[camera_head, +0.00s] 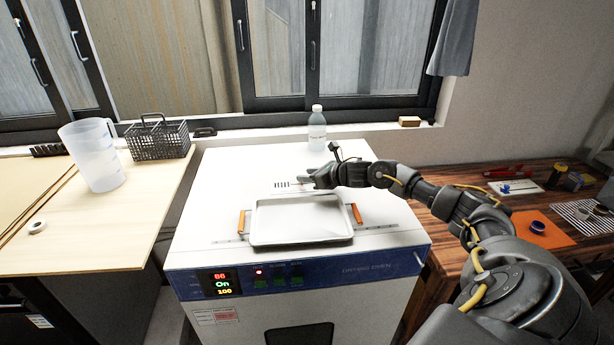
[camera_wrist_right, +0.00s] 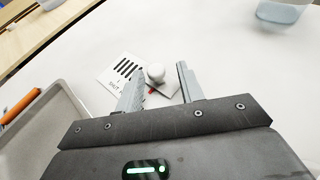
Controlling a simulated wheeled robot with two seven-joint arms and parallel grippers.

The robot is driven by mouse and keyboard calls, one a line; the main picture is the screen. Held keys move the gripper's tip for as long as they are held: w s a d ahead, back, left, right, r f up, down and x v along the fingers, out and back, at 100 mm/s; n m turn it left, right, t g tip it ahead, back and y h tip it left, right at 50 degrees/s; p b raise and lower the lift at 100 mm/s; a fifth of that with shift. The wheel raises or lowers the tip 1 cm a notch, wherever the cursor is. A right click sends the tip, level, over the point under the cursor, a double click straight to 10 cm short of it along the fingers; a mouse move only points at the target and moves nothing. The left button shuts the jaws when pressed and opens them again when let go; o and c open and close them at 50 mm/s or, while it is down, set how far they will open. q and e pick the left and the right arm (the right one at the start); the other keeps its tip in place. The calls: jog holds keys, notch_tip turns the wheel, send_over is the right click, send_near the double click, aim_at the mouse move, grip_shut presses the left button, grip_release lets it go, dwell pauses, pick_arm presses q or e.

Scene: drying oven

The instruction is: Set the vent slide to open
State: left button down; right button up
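The vent slide is on the white top of the drying oven (camera_head: 215,190). In the right wrist view its slotted plate (camera_wrist_right: 126,68) shows several dark slots, and a round white knob (camera_wrist_right: 155,72) stands on a small plate to the right of them. A small red mark lies just below the knob. My right gripper (camera_wrist_right: 157,84) is open, with one finger on each side of the knob; I cannot tell whether they touch it. My left gripper is not in view.
A metal tray (camera_head: 257,238) with orange handles lies on the oven top just in front of the vent. A water bottle (camera_head: 317,130) stands behind. A jug (camera_head: 92,155) and wire basket (camera_head: 158,140) are on the left table. The oven top's left side is free.

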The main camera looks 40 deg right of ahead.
jog(key=shift+a, duration=0.15)
jog(key=shift+s+r, duration=0.1)
jog(key=shift+s, duration=0.25)
jog(key=b+v, duration=0.1)
jog(key=v, duration=0.3)
jog(key=b+v, duration=0.2)
jog(key=v, duration=0.2)
jog(key=shift+s+d, duration=0.3)
jog(key=shift+s+r, duration=0.45)
jog(key=shift+s, duration=0.2)
jog(key=shift+d, duration=0.1)
